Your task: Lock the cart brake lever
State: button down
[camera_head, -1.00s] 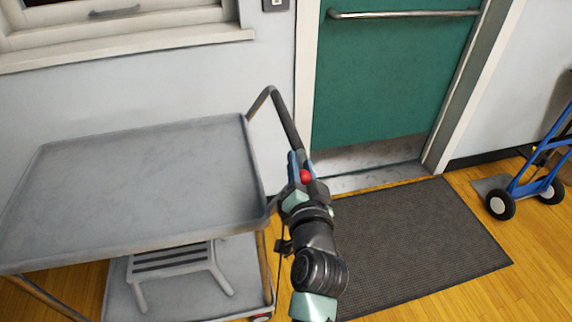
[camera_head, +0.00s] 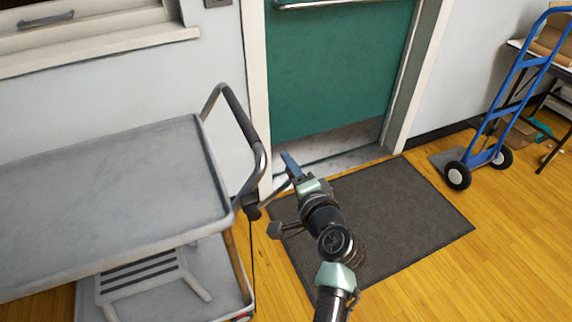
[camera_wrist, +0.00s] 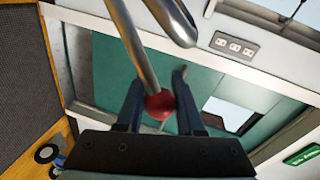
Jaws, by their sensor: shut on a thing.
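The grey cart (camera_head: 120,165) stands at the left, with a dark, curved push handle (camera_head: 238,110) at its right end. The brake lever (camera_head: 273,197) is a thin metal rod that runs from a dark pivot at the cart's corner, out to the right and slightly up, clear of the handle. My gripper (camera_head: 290,166) is at the lever's outer end, right of the handle. In the wrist view, the lever's red knob (camera_wrist: 159,104) sits between the two fingers, which are shut on it. The knob is hidden by my gripper in the head view.
A dark doormat (camera_head: 400,225) lies under my arm, before a green door (camera_head: 335,70). A blue hand truck (camera_head: 510,90) stands at the right by a table with boxes. The wooden floor at the lower right is clear. A slatted stool is on the cart's lower shelf.

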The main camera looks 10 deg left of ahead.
jog(key=shift+d+f, duration=0.1)
jog(key=shift+f, duration=0.1)
dwell(0.3)
jog(key=c, duration=0.5)
grip_release()
jog(key=shift+c, duration=0.2)
jog(key=p+v, duration=0.1)
jog(key=v, duration=1.2)
jog(key=shift+w, duration=0.1)
